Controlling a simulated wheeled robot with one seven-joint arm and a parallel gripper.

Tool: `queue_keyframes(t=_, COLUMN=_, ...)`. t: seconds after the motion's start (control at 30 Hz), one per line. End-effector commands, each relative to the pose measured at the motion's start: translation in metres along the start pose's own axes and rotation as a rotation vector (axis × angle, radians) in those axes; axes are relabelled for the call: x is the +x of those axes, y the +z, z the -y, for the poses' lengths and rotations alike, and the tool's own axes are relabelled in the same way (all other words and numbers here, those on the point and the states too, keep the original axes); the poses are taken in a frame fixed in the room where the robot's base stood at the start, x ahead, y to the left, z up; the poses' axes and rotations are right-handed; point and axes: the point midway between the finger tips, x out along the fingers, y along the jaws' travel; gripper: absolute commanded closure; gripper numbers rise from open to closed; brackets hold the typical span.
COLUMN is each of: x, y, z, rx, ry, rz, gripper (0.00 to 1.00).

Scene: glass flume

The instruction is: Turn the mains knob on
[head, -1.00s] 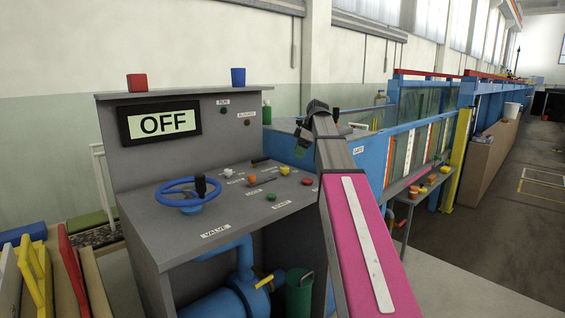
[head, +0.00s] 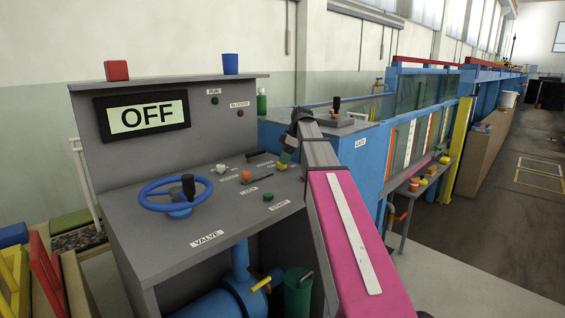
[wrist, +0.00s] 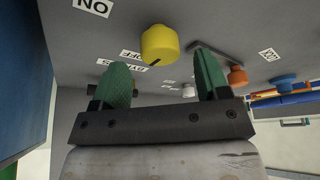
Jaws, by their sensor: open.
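The yellow knob (wrist: 159,44) stands on the grey sloping panel, with a dark pointer line on its face. An ON label (wrist: 93,6) is at the upper left, and an OFF label (wrist: 131,69) is close to the knob's lower left. My gripper (wrist: 160,74) is open, its two green fingers apart and empty. In the picture the knob lies between and slightly beyond the fingertips, not gripped. In the head view my gripper (head: 288,152) is low over the right part of the panel and covers part of the knob. The display (head: 146,116) reads OFF.
A blue valve wheel (head: 152,199) with a black handle is at the panel's left. A white knob (head: 222,168), an orange knob (head: 246,176) and a green button (head: 268,196) are near my gripper.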

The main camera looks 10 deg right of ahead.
Motion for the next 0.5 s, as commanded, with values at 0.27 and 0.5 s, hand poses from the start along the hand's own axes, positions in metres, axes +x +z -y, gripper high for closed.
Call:
queue_keyframes(t=0.27, x=0.024, y=0.000, z=0.000, rx=0.000, ry=0.000, rz=0.000, gripper=0.31)
queue_keyframes(t=0.5, x=0.025, y=0.000, z=0.000, rx=0.000, ry=0.000, rz=0.000, gripper=0.31)
